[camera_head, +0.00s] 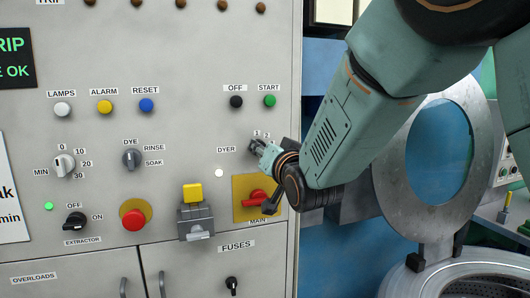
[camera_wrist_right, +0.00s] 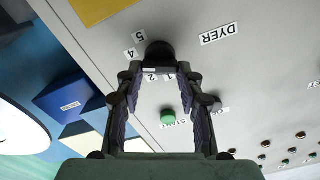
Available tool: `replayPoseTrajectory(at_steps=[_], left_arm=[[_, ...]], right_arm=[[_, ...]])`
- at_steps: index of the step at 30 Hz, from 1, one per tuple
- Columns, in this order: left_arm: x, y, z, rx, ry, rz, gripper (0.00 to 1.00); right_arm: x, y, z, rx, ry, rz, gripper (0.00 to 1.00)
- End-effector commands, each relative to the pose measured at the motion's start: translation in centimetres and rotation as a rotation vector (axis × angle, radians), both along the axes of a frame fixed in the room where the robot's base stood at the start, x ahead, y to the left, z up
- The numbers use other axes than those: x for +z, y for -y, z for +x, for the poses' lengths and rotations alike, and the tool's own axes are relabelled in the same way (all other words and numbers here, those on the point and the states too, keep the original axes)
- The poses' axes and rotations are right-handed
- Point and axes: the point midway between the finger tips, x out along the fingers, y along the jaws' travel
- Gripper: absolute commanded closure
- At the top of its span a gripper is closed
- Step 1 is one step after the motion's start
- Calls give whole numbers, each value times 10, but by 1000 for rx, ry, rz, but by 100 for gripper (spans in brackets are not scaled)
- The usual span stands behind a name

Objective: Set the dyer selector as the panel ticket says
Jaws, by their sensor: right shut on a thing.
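The dyer selector knob (camera_wrist_right: 159,52) is a dark round knob on the grey panel, with numbered tags around it, 4 and 5 on one side and 1 and 2 on another in the wrist view. My right gripper (camera_head: 258,148) is at the knob beside the DYER label (camera_head: 227,150) and is shut on it; its fingers (camera_wrist_right: 161,72) flank the knob in the wrist view. The pointer's setting cannot be read. A white ticket (camera_head: 12,190) at the left edge is cut off, showing only "ak" and "min". My left gripper is not in view.
Close to my right gripper are the red MAIN switch (camera_head: 257,196), a padlock-like grey block with a yellow top (camera_head: 193,193) and the green START button (camera_head: 269,101). The DYE selector (camera_head: 131,159) is left. A round drum door (camera_head: 392,205) stands open at right.

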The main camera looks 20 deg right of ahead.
Motion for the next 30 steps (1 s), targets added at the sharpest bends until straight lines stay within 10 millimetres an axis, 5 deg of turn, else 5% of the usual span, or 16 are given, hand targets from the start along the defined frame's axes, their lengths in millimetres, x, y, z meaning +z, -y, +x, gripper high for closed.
replayPoseTrajectory(at_steps=[18, 30], left_arm=[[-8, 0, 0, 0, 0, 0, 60], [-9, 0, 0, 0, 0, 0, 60]], right_arm=[[-3, 2, 0, 2, -21, 560, 94], [-4, 2, 0, 3, -29, 773, 94]])
